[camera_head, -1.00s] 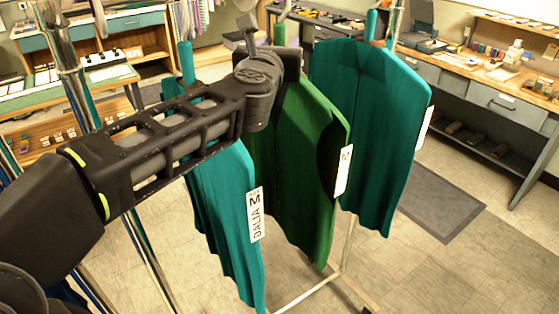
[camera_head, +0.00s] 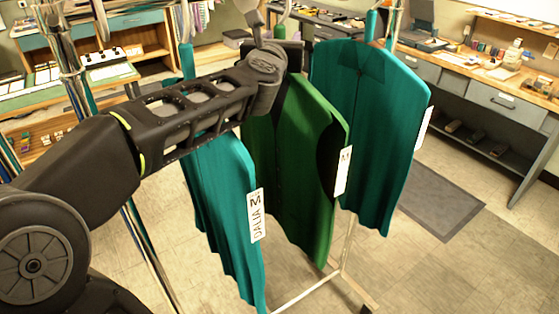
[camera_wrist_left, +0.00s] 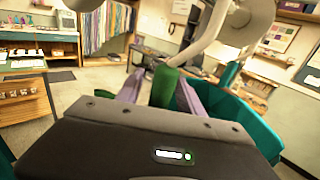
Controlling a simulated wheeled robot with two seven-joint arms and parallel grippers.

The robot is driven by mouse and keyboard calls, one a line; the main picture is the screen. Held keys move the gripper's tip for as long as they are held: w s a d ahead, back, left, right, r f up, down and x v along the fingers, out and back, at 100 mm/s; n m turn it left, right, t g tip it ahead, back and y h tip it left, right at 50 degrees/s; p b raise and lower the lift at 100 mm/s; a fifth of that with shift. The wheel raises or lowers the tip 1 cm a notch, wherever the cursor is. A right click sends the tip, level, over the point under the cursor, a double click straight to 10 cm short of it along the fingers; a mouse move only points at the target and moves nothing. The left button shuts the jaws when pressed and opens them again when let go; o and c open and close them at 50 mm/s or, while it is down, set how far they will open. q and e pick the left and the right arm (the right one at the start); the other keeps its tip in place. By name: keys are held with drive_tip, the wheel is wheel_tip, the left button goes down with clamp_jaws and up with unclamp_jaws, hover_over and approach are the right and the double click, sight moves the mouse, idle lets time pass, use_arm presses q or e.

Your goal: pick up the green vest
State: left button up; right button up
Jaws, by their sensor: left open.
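The green vest (camera_head: 300,165) hangs between two teal vests, the near one (camera_head: 228,195) and the far one (camera_head: 368,125). It has a white tag (camera_head: 343,170) on its side. My left gripper (camera_wrist_left: 160,90) is open at the vest's top, its two purple-grey fingers on either side of a green upright part (camera_wrist_left: 166,86) below the hanger hook. I cannot tell whether the fingers touch it. In the head view my left wrist covers part of the vest's shoulder, and the fingertips are hidden. My right gripper is not in view.
A teal vest (camera_wrist_left: 245,115) is close on the right in the wrist view. A rack pole (camera_head: 85,110) stands at left. Workbenches (camera_head: 500,85) line the back and right. The floor at right is clear, with a dark mat.

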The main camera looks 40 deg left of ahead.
use_arm(q)
drive_tip(key=shift+c, duration=0.2)
clamp_jaws()
idle(0.3)
idle(1.0)
